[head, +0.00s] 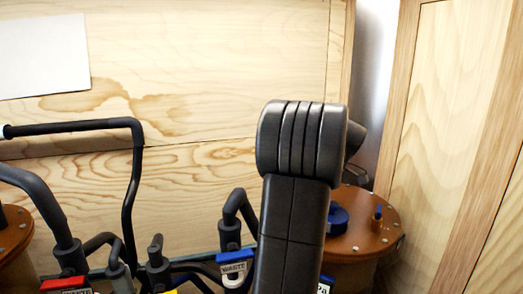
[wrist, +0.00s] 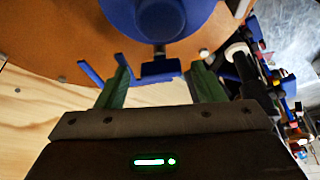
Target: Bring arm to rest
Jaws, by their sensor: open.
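My gripper (wrist: 161,68) shows in the wrist view with its two green fingers apart, open and empty. A blue knob or cap (wrist: 155,15) on an orange-brown round lid (wrist: 70,35) lies just beyond the fingertips. A blue bracket-like part (wrist: 160,68) shows between the fingers; I cannot tell whether they touch it. In the head view my black arm rises in the middle and hides part of the right-hand drum; my gripper is not visible there.
The orange-brown drum (head: 372,225) with a blue cap (head: 338,218) stands at right, by a wooden panel (head: 445,110). Black pipes (head: 135,165) and valves with a red handle (head: 66,284) and blue handle (head: 235,256) stand at left and front. A wooden wall (head: 200,60) closes the back.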

